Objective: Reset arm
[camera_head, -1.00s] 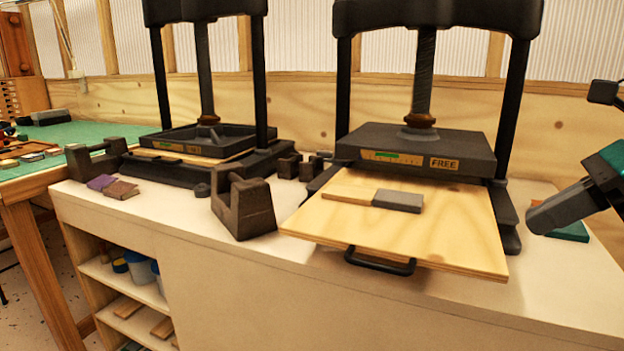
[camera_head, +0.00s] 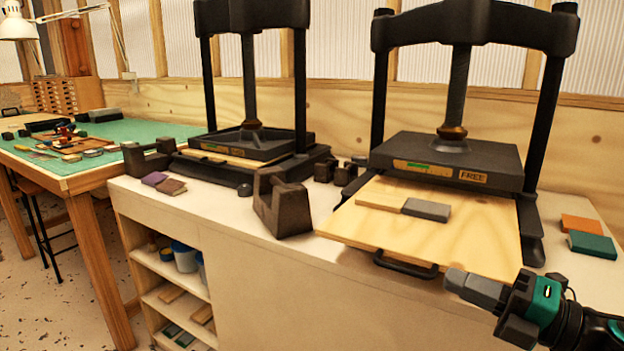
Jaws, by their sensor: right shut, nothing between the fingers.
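My right gripper (camera_head: 476,290) comes in from the lower right in the head view. Its fingers are shut with nothing between them. It is in front of the right press, just right of the black handle (camera_head: 405,264) of the pulled-out wooden board (camera_head: 470,240). Whether it touches the board's edge I cannot tell. On the board lie a light wooden piece (camera_head: 381,201) and a grey block (camera_head: 427,210), end to end. My left gripper is not in view.
The right press (camera_head: 447,160) carries a "FREE" label; a second press (camera_head: 250,140) stands left of it. A dark tape dispenser (camera_head: 283,205) stands between them. Orange (camera_head: 581,225) and teal (camera_head: 592,245) blocks lie at the right. A green-topped workbench (camera_head: 110,135) is at the left.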

